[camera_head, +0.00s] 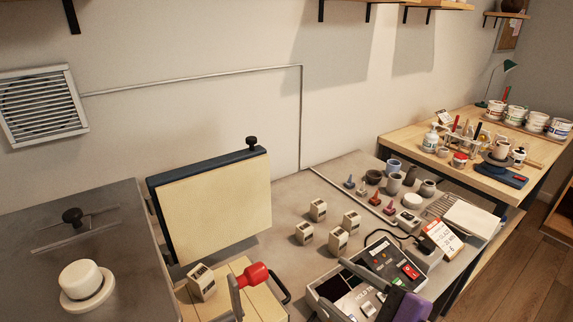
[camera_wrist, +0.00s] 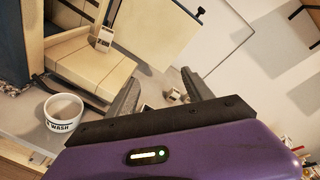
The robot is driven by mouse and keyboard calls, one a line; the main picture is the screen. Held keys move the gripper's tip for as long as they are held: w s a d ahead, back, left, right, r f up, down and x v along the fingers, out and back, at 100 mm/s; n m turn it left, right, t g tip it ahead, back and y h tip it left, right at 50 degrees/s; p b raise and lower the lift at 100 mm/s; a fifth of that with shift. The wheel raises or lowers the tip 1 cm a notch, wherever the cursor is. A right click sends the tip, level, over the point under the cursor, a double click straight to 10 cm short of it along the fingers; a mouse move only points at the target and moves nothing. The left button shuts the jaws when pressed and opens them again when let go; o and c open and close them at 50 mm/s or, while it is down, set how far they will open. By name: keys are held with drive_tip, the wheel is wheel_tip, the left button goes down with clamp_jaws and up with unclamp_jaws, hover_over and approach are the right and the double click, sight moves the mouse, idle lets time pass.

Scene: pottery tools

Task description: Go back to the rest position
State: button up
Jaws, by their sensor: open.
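My gripper (camera_head: 326,277) shows at the bottom of the head view, with its purple body at the lower right. It is in front of a control box (camera_head: 385,262) with a red switch. In the wrist view my gripper (camera_wrist: 160,74) has its two grey fingers spread apart, with nothing held between them. Small pale blocks on the bench show beyond the fingers.
A kiln-like box with an open cream-lined lid (camera_head: 215,210) stands left of my gripper. A red knob (camera_head: 253,273) is close by. Several pale blocks, cups and coloured tools stand on the grey bench. A white wash bowl (camera_wrist: 63,111) shows in the wrist view.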

drive_tip(key=s+d+f+n+t+h, duration=0.5)
drive_tip(key=s+d+n+h, duration=0.4)
drive_tip(key=d+n, duration=0.15)
drive_tip(key=s+f+n+g, duration=0.1)
drive_tip(key=s+n, duration=0.3)
drive_tip(key=s, duration=0.7)
drive_tip(key=s+f+n+g, duration=0.1)
drive_tip(key=s+f+n, duration=0.2)
drive_tip(key=s, duration=0.8)
drive_tip(key=shift+f+n+g, duration=0.25)
drive_tip(key=shift+n+g, duration=0.15)
drive_tip(key=shift+n, duration=0.55)
